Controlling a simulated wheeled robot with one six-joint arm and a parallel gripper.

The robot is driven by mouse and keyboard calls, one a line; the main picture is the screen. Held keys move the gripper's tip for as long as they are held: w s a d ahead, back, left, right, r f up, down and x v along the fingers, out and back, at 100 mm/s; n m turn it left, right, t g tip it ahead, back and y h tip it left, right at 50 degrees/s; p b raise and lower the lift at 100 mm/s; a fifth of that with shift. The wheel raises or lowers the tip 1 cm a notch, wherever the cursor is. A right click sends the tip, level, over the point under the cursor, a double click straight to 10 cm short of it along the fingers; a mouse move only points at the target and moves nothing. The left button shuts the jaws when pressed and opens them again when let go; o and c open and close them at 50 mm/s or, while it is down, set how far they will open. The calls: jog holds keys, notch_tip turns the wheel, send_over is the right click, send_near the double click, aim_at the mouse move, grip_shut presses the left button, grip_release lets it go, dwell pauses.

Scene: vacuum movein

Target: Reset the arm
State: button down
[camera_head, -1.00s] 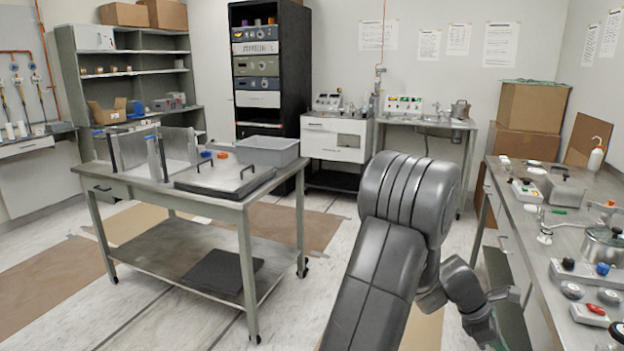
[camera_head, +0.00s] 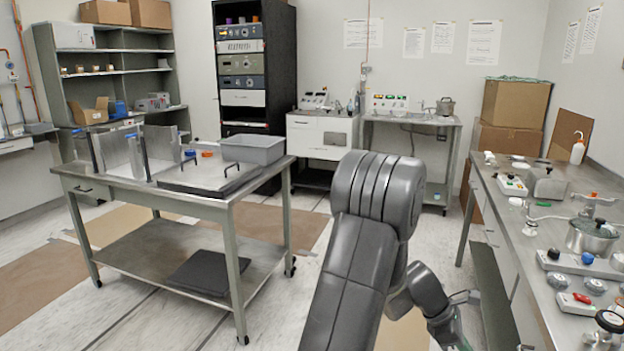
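My arm (camera_head: 365,240) rises from the bottom middle of the head view, bends at a thick grey elbow and drops to the lower right. Its wrist (camera_head: 430,295) hangs over the floor, left of the right-hand bench (camera_head: 545,215). My gripper end lies at the bottom edge, small and partly cut off. The fingers cannot be made out, nor whether anything is between them.
A steel wheeled table (camera_head: 110,185) with a grey bin (camera_head: 252,150) stands at the left. The right bench carries a pot (camera_head: 592,238) and several small devices. A black rack (camera_head: 285,70) and cardboard boxes (camera_head: 515,103) stand behind. Floor shows between table and bench.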

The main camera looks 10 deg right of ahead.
jog(key=w+a, duration=0.6)
jog(key=a, duration=0.4)
jog(key=w+a+p, duration=0.1)
jog(key=w+a, duration=0.6)
jog(key=a, duration=0.4)
jog(key=shift+a, duration=0.3)
jog(key=shift+w+r, duration=0.1)
